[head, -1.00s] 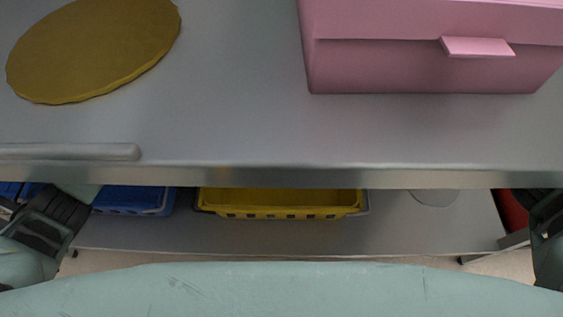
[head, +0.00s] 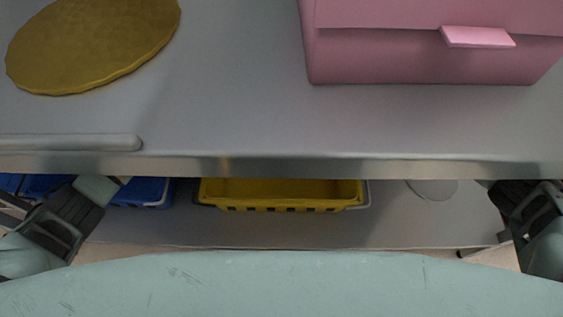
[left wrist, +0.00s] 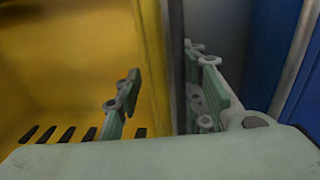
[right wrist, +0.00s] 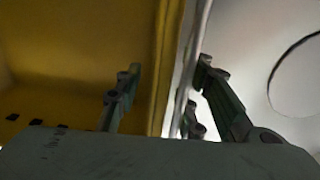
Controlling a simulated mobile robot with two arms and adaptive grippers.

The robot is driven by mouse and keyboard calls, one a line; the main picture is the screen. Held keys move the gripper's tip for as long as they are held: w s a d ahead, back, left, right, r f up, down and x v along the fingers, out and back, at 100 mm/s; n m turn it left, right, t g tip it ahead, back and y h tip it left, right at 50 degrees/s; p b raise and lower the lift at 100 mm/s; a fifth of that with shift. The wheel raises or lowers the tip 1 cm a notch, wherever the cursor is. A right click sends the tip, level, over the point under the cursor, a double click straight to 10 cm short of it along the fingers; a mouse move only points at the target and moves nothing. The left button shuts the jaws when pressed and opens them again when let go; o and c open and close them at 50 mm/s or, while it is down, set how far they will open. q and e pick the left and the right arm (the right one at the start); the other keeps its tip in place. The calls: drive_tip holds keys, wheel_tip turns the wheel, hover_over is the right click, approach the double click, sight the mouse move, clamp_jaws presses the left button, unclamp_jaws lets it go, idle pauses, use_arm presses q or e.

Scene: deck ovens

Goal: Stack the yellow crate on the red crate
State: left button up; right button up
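The yellow crate (head: 280,208) sits on the lower shelf, partly hidden under the upper shelf's edge. Its yellow inside fills the left of the left wrist view (left wrist: 70,60) and of the right wrist view (right wrist: 80,50). My left gripper (left wrist: 165,98) is open, with one finger over the crate's inside and one outside its wall. My right gripper (right wrist: 168,98) is open, its fingers likewise on either side of the opposite wall. I cannot tell whether any finger touches the crate. The red crate cannot be made out now.
Blue crates (head: 143,191) stand left of the yellow crate. A flat round disc (head: 432,189) lies to its right on the lower shelf (head: 390,225). The upper shelf (head: 230,110) overhangs, bearing a pink box (head: 420,60) and a yellow-brown round board (head: 90,45).

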drive_tip(key=shift+c, duration=0.2)
use_arm(q)
drive_tip(key=shift+d, duration=0.1)
clamp_jaws()
use_arm(e)
drive_tip(key=shift+a, duration=0.15)
clamp_jaws()
